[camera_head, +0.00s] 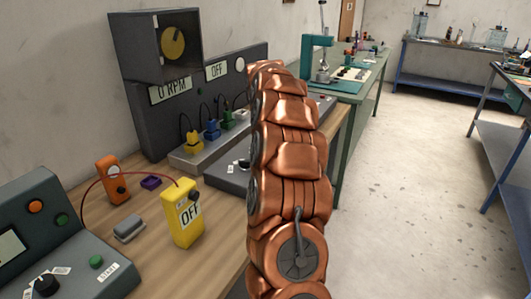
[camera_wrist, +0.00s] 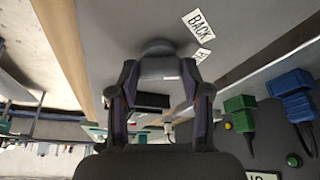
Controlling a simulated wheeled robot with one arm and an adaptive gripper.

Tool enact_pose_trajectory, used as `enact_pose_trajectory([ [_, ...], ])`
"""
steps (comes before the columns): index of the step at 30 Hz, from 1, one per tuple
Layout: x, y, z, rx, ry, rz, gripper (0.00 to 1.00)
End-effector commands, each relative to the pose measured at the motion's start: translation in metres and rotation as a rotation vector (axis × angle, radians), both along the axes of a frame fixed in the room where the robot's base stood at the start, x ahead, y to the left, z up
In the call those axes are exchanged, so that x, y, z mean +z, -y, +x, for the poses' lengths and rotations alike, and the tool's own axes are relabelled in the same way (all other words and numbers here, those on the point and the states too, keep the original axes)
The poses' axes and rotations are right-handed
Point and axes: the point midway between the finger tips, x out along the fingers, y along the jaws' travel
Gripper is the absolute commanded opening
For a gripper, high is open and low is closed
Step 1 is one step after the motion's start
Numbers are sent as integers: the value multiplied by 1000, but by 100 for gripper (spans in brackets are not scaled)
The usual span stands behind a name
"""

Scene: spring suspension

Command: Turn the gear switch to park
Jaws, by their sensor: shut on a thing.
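The gear switch (camera_wrist: 158,67) is a grey rounded knob with a small white mark, on a grey panel (camera_wrist: 125,22). A BACK label (camera_wrist: 198,22) lies beside it, with a second, partly hidden label (camera_wrist: 202,55). My gripper (camera_wrist: 159,75) has a finger on each side of the knob and is shut on it. In the head view the grey panel (camera_head: 222,178) stands on the wooden bench, partly behind my copper arm. My gripper is hidden there by the arm. I cannot read which gear the knob's mark points at.
Yellow, blue and green plugs (camera_head: 212,130) stand in a row behind the panel. A dark machine (camera_head: 155,80) reads 0 RPM and OFF. A yellow meter (camera_head: 183,215) reading OFF, an orange device (camera_head: 113,180) and a control box (camera_head: 60,240) stand on the left.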

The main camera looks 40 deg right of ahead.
Motion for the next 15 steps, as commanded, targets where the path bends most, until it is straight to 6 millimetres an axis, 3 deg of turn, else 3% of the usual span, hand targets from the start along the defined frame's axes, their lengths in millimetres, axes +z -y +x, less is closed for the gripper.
enact_pose_trajectory([
  [1, -8, 1, 1, -44, 0, -4, 13],
  [15, -2, -1, 2, -330, 1, 1, 13],
])
